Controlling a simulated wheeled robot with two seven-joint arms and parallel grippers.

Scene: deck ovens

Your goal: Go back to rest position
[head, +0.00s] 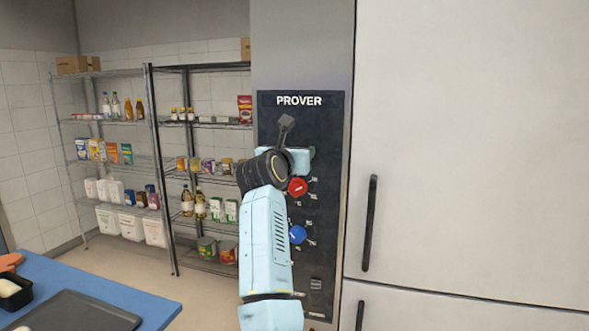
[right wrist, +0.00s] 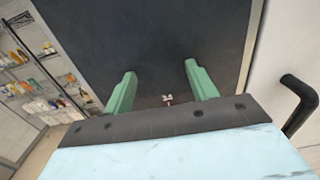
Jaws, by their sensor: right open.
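My right arm rises in front of the dark prover control panel (head: 327,218) in the head view. My right gripper (head: 303,156) is at the panel's upper part, above the red knob, mostly hidden behind my wrist. In the right wrist view my right gripper (right wrist: 160,69) shows two green fingers spread apart with nothing between them, facing the dark panel (right wrist: 150,35). The red knob (head: 298,186) and the blue knob (head: 298,234) are on the panel to the right of my forearm. I cannot tell whether the fingers touch the panel. My left gripper is not in view.
White doors with a dark vertical handle (head: 370,223) stand right of the panel; a handle (right wrist: 299,104) is close in the right wrist view. Stocked wire shelves (head: 150,100) stand left. A blue table (head: 150,302) with a dark tray (head: 75,315) is at lower left.

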